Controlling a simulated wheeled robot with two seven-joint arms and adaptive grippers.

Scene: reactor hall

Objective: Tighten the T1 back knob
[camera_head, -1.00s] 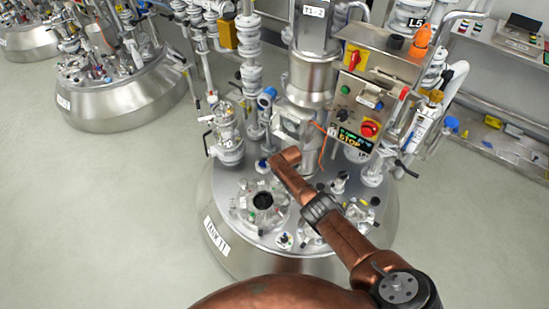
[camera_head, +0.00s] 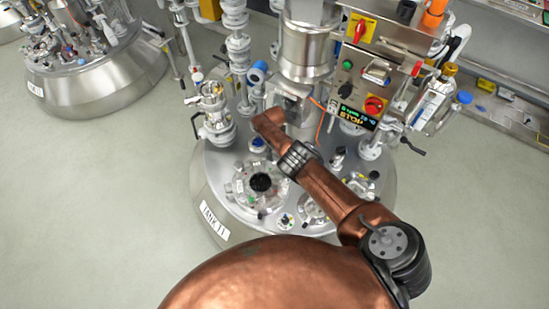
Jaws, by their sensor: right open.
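The steel tank T1 (camera_head: 215,222) stands in the middle, with its label on the front left side. On its lid is a round clear port (camera_head: 262,183) with a dark centre and several small knobs around its rim. The back knob is too small to single out on the far side of that rim. My right arm comes in from the lower right, and its wrist end is above the lid, behind and a little right of the port. My right gripper (camera_head: 264,119) is at that end; its fingers hardly show, and nothing is visibly held. My left gripper is not in view.
A steel column (camera_head: 308,48) rises from the lid, with a control box (camera_head: 362,85) at its right. A valve stack (camera_head: 214,112) stands left of the arm's end. Another tank (camera_head: 95,75) is at the upper left. The floor on the left is clear.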

